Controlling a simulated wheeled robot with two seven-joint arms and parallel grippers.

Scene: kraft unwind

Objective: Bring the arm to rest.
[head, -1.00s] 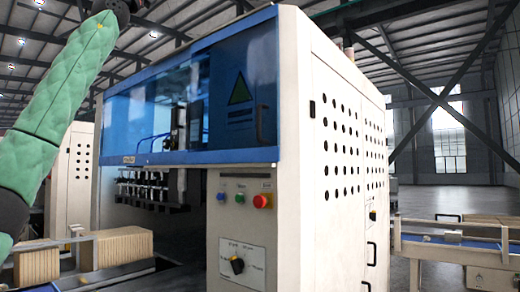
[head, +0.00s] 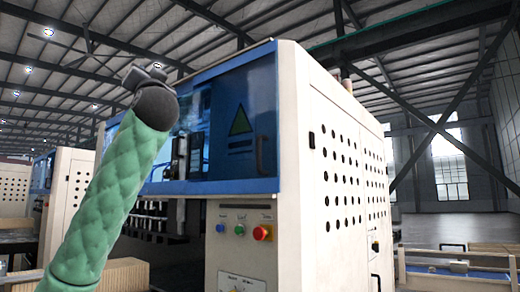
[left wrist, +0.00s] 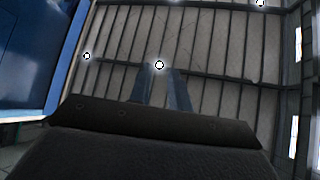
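My left arm rises from the lower left in the head view, with a green padded sleeve and a dark joint near its top end. The dark wrist part (head: 146,76) above that joint is small, and its fingers cannot be made out there. In the left wrist view, two bluish fingers of my left gripper (left wrist: 162,86) stand apart with nothing visible between them, against the ceiling. My right gripper is in neither view.
A white machine cabinet (head: 322,90) with a blue window hood (head: 236,105) and a red button (head: 262,232) stands behind my arm. A tan stack (head: 127,274) is at the lower left. A conveyor (head: 455,280) is at right. The space above the hood looks open.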

